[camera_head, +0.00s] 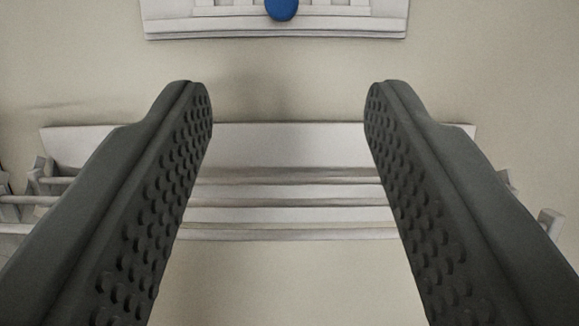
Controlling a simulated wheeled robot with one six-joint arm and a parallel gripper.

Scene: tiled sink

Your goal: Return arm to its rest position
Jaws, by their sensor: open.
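My gripper (288,100) shows large in the head camera view. Its two dark grey fingers, with studded inner pads, stand wide apart. Nothing is held between them. The gap between the fingers shows a pale rack behind and plain beige surface.
A pale rack with several horizontal bars (285,178) spans the middle, partly hidden behind both fingers. A white panel (200,28) with a blue rounded thing (282,9) is cut off by the top edge. Bare beige surface (280,85) lies between them.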

